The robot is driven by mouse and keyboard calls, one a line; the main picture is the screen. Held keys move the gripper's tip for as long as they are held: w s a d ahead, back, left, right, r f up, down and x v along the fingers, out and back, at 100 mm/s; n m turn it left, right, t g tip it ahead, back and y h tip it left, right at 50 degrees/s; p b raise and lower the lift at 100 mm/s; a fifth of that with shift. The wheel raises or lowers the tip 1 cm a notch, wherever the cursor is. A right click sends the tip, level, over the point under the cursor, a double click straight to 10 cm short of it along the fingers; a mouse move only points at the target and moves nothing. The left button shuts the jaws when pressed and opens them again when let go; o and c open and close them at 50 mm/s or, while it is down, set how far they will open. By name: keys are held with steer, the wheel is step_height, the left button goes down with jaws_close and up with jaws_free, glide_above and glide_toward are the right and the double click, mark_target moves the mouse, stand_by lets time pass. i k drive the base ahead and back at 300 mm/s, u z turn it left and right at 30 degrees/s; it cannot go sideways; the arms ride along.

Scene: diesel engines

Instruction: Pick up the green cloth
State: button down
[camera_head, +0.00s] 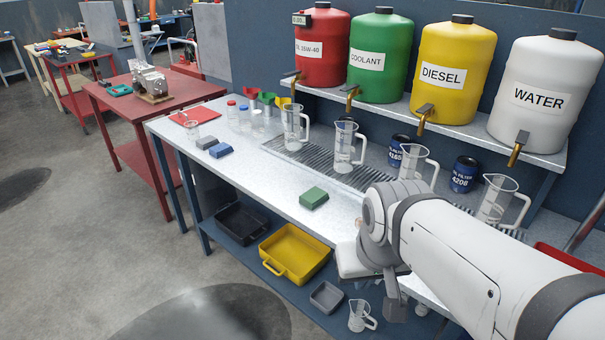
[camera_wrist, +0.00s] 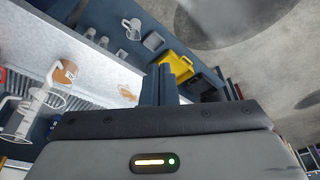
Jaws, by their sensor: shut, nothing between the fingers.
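The green cloth (camera_head: 313,197), folded into a small flat block, lies on the metal workbench (camera_head: 262,200) near its front edge. My gripper (camera_head: 396,308) hangs in front of the bench, to the right of the cloth and apart from it. In the wrist view my gripper's fingers (camera_wrist: 160,84) are together with nothing between them. I cannot make out the green cloth in the wrist view.
Blue (camera_head: 220,151) and grey (camera_head: 207,142) folded cloths lie further left. Clear jugs (camera_head: 346,147) and oil filters (camera_head: 463,174) stand behind the green cloth, below the dispensers. A yellow bin (camera_head: 294,254) sits on the lower shelf. Bench around the cloth is clear.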

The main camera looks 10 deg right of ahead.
mark_target(313, 198)
steer(key=u, duration=2)
steer(key=i, duration=1.8)
steer(key=z, duration=2.95)
steer(key=i, duration=0.6)
steer(key=z, duration=0.05)
